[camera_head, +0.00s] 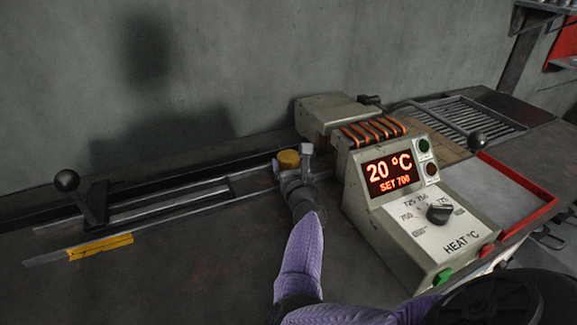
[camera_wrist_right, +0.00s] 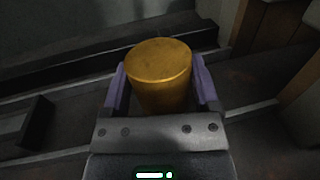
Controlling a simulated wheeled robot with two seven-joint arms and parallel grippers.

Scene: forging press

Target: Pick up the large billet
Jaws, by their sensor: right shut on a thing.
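The large billet (camera_head: 288,159) is a short yellow-orange cylinder at the right end of the metal rails, just left of the heater. It stands upright, and it also shows in the right wrist view (camera_wrist_right: 160,72). My right gripper (camera_head: 297,165) is around it, and in the right wrist view its two purple fingers (camera_wrist_right: 160,88) are shut on its sides. The billet's lower part is hidden by the gripper, and I cannot tell whether it touches the surface below. My left gripper is not in view.
The heater (camera_head: 400,215) stands right of the gripper, with a display reading 20 °C, SET 700. A black-knobbed lever (camera_head: 67,181) and a yellow-marked rail (camera_head: 100,247) lie left. A red-edged tray (camera_head: 545,205) is at right. The front left tabletop is clear.

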